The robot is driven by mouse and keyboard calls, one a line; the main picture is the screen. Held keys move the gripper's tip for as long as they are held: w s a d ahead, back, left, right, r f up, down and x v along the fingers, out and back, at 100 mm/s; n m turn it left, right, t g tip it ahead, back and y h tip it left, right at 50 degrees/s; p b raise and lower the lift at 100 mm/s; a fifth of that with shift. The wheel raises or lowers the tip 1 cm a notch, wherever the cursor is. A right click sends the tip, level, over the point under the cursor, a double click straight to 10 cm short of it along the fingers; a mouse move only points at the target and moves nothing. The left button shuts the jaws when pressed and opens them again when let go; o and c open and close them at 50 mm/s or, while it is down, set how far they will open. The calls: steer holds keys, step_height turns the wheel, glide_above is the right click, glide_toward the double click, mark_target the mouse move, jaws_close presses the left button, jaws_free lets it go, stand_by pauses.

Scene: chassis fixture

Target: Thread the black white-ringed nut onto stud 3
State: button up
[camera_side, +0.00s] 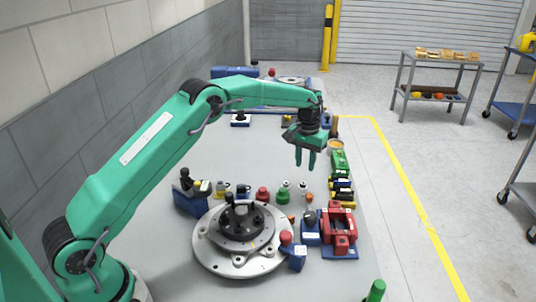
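My gripper (305,160) hangs fingers down above the table, beyond and to the right of the round fixture. Its two green fingers are apart, with nothing visible between them. The fixture is a pale round plate (210,250) with a black hub (238,222) at its middle. Small studs and holes show on it, but I cannot tell which is stud 3. A row of small coloured parts stands behind the plate, among them a green one (283,195) and a red one (262,194). The black white-ringed nut is too small to single out.
A red vise-like block (338,228) stands right of the plate. A blue block with a red knob (297,257) stands at the plate's front right. Green and yellow items (339,163) line the table's right edge. The grey table (230,150) is mostly clear behind the row.

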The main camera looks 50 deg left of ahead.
mark_target(303, 183)
steer(key=shift+f, duration=0.15)
steer(key=shift+f, duration=3.3)
jaws_close()
steer(key=shift+r, duration=0.15)
steer(key=shift+r, duration=1.15)
